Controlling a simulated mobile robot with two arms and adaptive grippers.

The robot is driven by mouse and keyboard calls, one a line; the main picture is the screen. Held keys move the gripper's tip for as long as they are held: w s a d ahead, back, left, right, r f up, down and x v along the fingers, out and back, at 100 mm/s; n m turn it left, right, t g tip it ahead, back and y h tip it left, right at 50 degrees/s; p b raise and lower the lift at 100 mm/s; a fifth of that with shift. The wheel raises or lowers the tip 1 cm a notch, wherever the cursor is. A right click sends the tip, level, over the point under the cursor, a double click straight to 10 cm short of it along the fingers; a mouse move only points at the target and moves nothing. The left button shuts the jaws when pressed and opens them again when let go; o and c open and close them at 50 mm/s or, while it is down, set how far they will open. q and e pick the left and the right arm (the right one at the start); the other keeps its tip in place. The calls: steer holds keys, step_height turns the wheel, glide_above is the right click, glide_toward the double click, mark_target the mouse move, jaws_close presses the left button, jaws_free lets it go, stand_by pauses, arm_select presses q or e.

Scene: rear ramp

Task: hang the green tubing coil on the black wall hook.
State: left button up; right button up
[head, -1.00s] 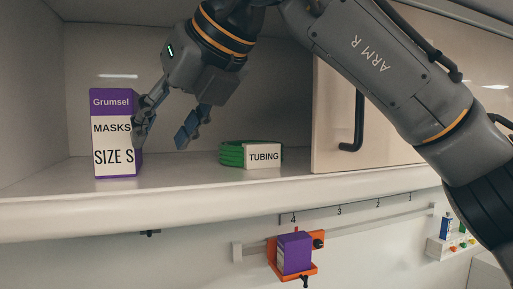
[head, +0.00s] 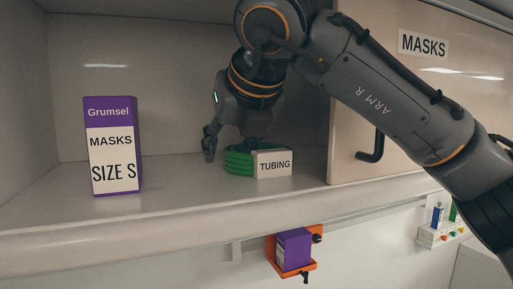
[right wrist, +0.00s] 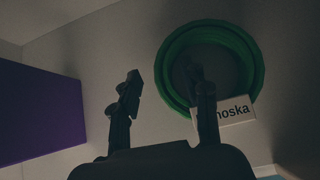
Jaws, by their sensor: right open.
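The green tubing coil (head: 238,162) lies flat on the shelf, with a white TUBING card (head: 273,164) at its front right. The coil shows as a ring in the right wrist view (right wrist: 174,82). My right gripper (head: 231,146) is open and empty at the coil. In the right wrist view (right wrist: 164,85), one finger is in front of the ring's inside and the other is outside its left rim. I cannot tell how far above the coil the fingertips are. The black wall hook is not identifiable in the present views. My left gripper is not in view.
A purple and white masks box (head: 112,146) stands on the shelf (head: 190,190) at left, clear of my gripper. A cabinet door (head: 345,120) with a black handle (head: 372,148) is on the right. An orange holder (head: 312,266) with a purple box (head: 293,248) is below the shelf.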

steer(key=shift+s+d, duration=0.15)
steer(key=shift+d, duration=0.05)
jaws_close()
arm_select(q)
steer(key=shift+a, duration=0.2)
arm_select(e)
steer(key=shift+a, duration=0.15)
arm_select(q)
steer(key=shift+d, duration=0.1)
arm_select(e)
steer(key=shift+r, duration=0.15)
